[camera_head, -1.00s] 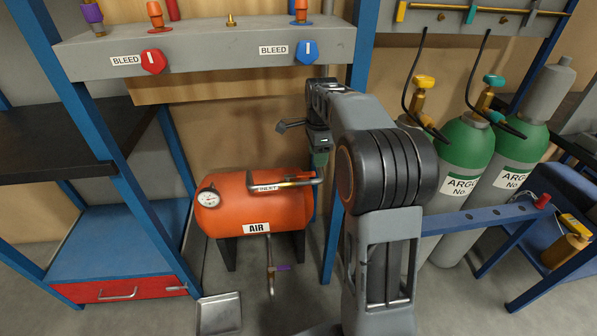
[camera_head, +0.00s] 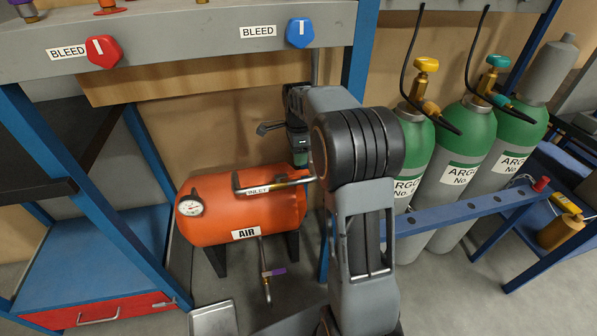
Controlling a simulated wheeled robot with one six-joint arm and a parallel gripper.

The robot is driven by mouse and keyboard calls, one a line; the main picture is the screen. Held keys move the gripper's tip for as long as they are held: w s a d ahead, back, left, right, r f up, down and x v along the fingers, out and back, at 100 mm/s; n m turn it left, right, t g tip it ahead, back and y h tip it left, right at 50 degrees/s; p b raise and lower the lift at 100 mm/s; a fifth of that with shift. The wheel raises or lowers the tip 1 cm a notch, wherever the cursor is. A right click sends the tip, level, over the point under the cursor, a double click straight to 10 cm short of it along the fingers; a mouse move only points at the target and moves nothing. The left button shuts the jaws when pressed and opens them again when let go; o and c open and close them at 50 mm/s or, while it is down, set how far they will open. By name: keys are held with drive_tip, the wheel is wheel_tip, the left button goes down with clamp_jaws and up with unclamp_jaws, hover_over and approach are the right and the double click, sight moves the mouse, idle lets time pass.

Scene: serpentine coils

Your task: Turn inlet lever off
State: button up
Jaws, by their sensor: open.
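The orange air tank (camera_head: 222,222) lies on its side, low in front of the wall. My gripper (camera_head: 270,128) is open and empty, above and behind the right end of the tank, apart from the inlet lever. My arm hides part of the gripper.
A pressure gauge (camera_head: 190,206) is on the tank's left end; a pipe with a purple handle (camera_head: 275,272) hangs below. A grey beam with red (camera_head: 103,51) and blue (camera_head: 300,32) bleed knobs crosses above. Blue posts flank the tank. Argon cylinders (camera_head: 460,165) stand at right.

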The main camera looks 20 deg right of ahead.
sight(299, 172)
wheel_tip(299, 172, down, 7)
drive_tip(key=shift+r+b, duration=0.2)
drive_tip(key=shift+b, duration=0.55)
drive_tip(key=shift+c, duration=0.4)
clamp_jaws()
